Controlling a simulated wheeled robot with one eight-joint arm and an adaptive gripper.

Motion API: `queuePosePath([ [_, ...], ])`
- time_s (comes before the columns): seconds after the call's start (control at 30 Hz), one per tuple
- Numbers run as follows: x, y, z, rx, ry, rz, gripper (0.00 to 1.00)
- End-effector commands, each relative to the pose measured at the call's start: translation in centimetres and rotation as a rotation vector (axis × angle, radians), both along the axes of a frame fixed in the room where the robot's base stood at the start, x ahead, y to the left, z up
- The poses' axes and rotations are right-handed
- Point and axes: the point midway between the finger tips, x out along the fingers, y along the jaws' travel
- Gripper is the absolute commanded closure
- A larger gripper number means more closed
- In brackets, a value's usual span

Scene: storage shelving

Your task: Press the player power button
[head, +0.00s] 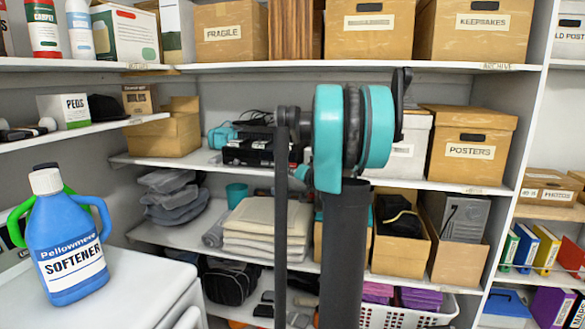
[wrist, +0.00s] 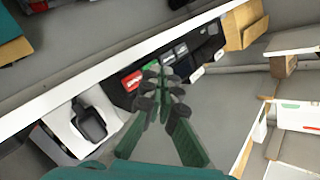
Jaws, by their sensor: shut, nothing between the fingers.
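A stack of black devices (head: 246,152), apparently including the player, sits on the middle shelf in the head view. The wrist view, which is tilted, shows a dark unit (wrist: 203,42) along the shelf edge, with a red patch (wrist: 133,80) and a green patch (wrist: 151,66) beside grey ones. I cannot tell which is the power button. My gripper (wrist: 161,72) has green and black fingers, shut and empty. Its tips overlap the dark unit's front in the wrist view; I cannot tell whether they touch it. I cannot make out my gripper in the head view, where my arm covers the middle.
A cardboard box (head: 166,134) stands left of the devices, and it seems to show in the wrist view (wrist: 244,24). A white box (head: 408,148) and a posters box (head: 468,146) stand to the right. A softener bottle (head: 64,240) stands on a white surface (head: 130,294) at front left.

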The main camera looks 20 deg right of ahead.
Motion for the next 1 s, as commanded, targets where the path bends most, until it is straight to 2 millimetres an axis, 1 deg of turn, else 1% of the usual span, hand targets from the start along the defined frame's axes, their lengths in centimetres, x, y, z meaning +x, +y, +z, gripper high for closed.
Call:
queuePosePath([
  [0.1, 1.2, -0.8, 0.0, 0.000, 0.000, 0.000, 1.00],
  [0.33, 2.5, -1.7, 0.0, 0.000, 0.000, 0.000, 1.00],
  [1.0, 2.7, -1.8, 0.0, 0.000, 0.001, 0.001, 1.00],
])
